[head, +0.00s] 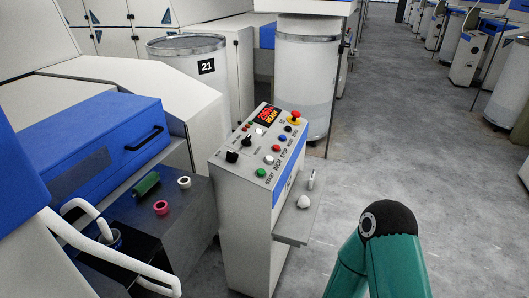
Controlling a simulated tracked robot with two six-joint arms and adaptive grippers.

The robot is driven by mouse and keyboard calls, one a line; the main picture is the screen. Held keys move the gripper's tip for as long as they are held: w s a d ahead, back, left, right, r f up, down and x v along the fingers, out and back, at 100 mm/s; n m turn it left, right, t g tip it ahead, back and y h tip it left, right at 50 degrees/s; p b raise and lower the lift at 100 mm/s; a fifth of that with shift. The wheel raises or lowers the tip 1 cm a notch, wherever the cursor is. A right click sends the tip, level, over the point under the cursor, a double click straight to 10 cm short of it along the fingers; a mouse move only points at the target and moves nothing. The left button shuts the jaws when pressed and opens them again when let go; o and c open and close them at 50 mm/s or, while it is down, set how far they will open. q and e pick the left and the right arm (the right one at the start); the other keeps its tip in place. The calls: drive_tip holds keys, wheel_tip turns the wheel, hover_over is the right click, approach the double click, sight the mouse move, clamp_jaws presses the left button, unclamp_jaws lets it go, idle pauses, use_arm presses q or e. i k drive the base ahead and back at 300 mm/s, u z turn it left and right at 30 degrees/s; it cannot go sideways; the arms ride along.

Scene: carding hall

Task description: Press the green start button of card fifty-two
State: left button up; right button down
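A white control console (247,220) stands near the middle of the head view, with a sloped panel on top. The green start button (261,172) is at the panel's near end, and nothing covers it. White, blue, red and black buttons run away from it up the panel. A lit display (268,115) at the far end shows red digits and the word READY. A small marking near the emergency stop is too small to read surely. Neither gripper is in view; only a teal link of my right arm shows at the lower right, apart from the console.
A red emergency stop (295,115) sits at the panel's far corner. A side shelf (297,226) on the console holds a white lump. A dark bench (200,205) with bobbin-like pieces and white curved rails stand left. A can (187,62) labelled 21 stands behind. Floor is free right.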

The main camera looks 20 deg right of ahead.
sight(260, 172)
drive_tip(key=z, duration=0.3)
drive_tip(key=i, duration=1.2)
drive_tip(key=z, duration=0.35)
